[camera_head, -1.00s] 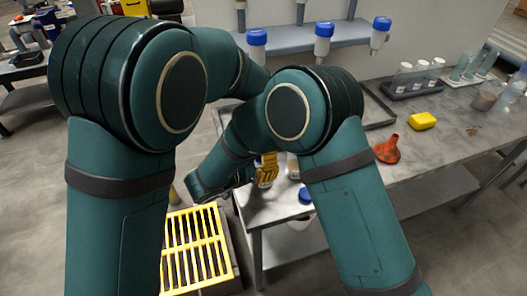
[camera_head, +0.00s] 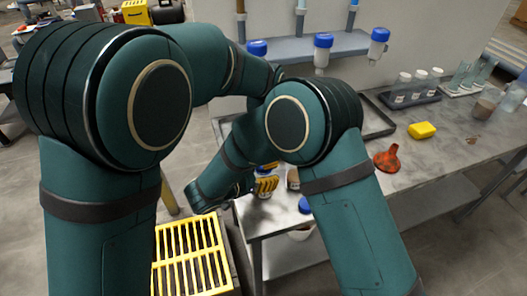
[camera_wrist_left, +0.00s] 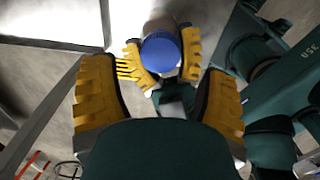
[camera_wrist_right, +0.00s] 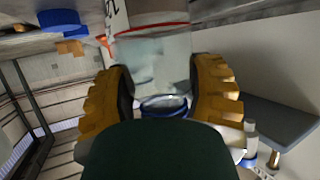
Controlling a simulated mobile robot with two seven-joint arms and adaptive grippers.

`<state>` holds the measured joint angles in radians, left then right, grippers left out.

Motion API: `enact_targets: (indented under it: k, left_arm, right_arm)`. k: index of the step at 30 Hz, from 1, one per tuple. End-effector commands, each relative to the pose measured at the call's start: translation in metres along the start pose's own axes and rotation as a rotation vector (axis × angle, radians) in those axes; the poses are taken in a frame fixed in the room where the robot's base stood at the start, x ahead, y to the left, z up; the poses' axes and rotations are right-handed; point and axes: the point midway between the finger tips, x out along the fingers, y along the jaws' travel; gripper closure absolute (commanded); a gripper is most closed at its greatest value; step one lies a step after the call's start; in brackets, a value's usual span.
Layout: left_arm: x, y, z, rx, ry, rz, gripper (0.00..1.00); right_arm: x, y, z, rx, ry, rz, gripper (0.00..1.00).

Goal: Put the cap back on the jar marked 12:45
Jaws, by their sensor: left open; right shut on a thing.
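My right gripper (camera_head: 266,184) is shut around a clear jar (camera_wrist_right: 155,55) with a red line and a label partly reading "12"; the rest is cut off. A blue cap (camera_wrist_left: 160,52) shows over the jar top in the left wrist view, between the right gripper's yellow fingers. I cannot tell whether it is seated. A blue rim (camera_wrist_right: 163,104) shows between the fingers in the right wrist view. My left gripper (camera_wrist_left: 160,105) is open, its fingers apart and empty, close to the capped top. In the head view it is mostly hidden behind my arms.
A brown-filled jar (camera_head: 293,179) and a loose blue cap (camera_head: 305,205) are near the bench's front edge. A yellow grate (camera_head: 190,250) is below left.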

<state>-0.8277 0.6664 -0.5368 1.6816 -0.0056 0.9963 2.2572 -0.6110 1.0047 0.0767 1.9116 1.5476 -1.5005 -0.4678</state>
Motion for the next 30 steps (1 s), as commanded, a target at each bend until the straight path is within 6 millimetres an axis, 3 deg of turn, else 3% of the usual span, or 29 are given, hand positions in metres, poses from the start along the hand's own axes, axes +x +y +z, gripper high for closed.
enact_targets:
  k: [4, 10, 17, 23, 30]
  left_arm:
    - [-0.007, 0.001, 0.0, 0.0, -0.001, 0.002, 0.24]
    - [-0.035, 0.0, 0.0, -0.001, -0.001, 0.001, 0.24]
    - [-0.035, 0.0, 0.0, 0.0, 0.0, -0.001, 0.24]
    - [-0.025, 0.0, 0.0, -0.001, 0.001, -0.002, 0.24]
    - [0.011, 0.0, -0.001, 0.0, 0.003, -0.004, 0.24]
  right_arm:
    - [0.0, 0.0, 0.0, 0.0, 0.0, 0.0, 1.0]
    - [0.0, 0.0, 0.0, 0.0, 0.0, 0.0, 1.0]
    - [0.0, 0.0, 0.0, 0.0, 0.0, 0.0, 1.0]
    - [0.0, 0.0, 0.0, 0.0, 0.0, 0.0, 1.0]
    - [0.0, 0.0, 0.0, 0.0, 0.0, 0.0, 1.0]
